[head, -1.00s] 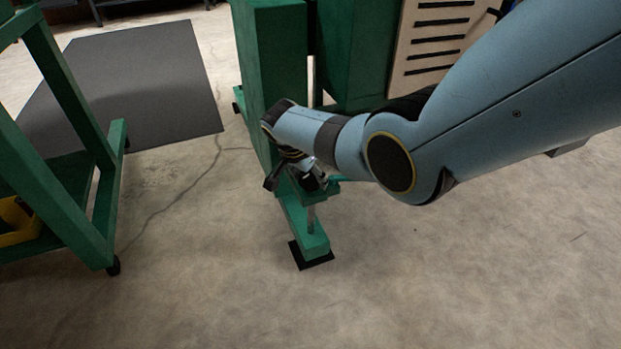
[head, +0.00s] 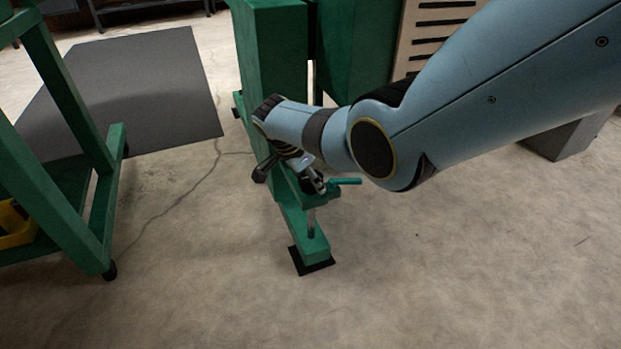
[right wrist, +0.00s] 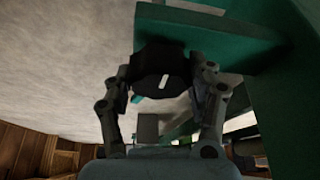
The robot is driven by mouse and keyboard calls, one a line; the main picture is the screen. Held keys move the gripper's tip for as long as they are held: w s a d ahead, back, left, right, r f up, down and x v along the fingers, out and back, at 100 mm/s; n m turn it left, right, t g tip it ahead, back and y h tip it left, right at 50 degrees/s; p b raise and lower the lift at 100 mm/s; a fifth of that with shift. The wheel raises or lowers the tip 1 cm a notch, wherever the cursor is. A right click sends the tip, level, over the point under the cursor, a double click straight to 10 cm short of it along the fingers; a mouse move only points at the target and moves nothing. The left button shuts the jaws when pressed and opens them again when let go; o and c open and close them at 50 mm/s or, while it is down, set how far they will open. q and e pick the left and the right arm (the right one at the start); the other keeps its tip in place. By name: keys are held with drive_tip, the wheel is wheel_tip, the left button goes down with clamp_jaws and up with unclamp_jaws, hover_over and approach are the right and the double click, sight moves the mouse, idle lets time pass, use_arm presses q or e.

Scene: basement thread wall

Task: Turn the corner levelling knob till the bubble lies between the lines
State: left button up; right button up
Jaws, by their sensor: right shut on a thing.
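My right gripper (head: 308,178) is at the low green foot (head: 302,228) of the machine frame. In the right wrist view its two fingers (right wrist: 165,75) stand either side of a dark round knob (right wrist: 150,88) and are shut on it. The knob bears a short white mark (right wrist: 166,82), slightly tilted. In the head view the wrist and fingers mostly hide the knob. A grey rod runs down to the foot below the gripper. I cannot make out the bubble or its lines in either view. My left gripper is not in view.
A green wheeled cart (head: 62,150) with a yellow item (head: 14,228) stands at the left. A dark mat (head: 130,85) lies behind it. The green upright (head: 268,60) rises just behind my gripper. The concrete floor in front is clear.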

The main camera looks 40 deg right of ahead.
drive_tip(key=shift+a+f, duration=0.1)
drive_tip(key=o, duration=1.2)
drive_tip(key=shift+c, duration=0.2)
drive_tip(key=v, duration=1.2)
